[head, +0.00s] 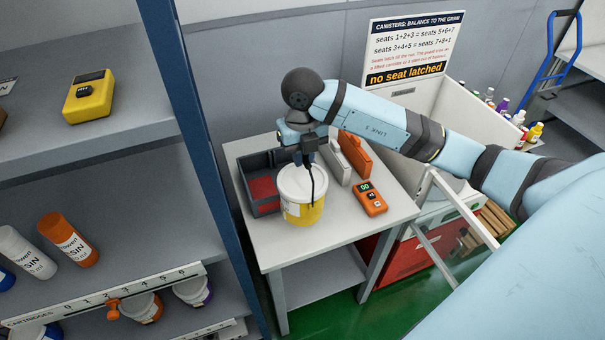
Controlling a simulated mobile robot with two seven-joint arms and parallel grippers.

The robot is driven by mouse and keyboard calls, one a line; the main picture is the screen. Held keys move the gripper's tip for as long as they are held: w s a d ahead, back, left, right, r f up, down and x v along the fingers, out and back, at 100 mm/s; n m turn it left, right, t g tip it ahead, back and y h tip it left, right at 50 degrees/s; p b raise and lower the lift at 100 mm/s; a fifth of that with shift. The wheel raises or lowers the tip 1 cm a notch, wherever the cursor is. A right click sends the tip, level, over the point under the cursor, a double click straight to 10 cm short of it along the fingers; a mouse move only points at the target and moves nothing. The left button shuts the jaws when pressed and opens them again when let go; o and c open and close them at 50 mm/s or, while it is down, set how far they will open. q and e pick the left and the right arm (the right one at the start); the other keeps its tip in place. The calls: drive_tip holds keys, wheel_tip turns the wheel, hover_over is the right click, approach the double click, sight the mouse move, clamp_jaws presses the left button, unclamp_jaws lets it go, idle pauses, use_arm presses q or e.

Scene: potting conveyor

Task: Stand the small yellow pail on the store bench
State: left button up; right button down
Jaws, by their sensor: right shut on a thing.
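The small yellow pail (302,212) has a white lid and a pale band above its yellow lower part. It is upright over the top of a small light-grey bench (345,237). I cannot tell for sure whether its base touches the bench. My right gripper (308,160) points down over the lid and is shut on the pail at its top; a thin dark handle shows there. The exact grip is partly hidden by the gripper itself. My left gripper is not in view.
On the bench, a dark open bin (261,190) stands left of the pail. Orange and white upright cases (354,155) stand behind, right of it. An orange meter (370,198) lies to the right. Shelving with a blue post (205,140) stands close on the left.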

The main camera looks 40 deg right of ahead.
sight(303, 179)
drive_tip(key=shift+f, duration=1.4)
wheel_tip(303, 179, down, 4)
drive_tip(key=shift+f+p, duration=0.1)
drive_tip(key=shift+p, duration=0.35)
drive_tip(key=c, duration=1.1)
unclamp_jaws()
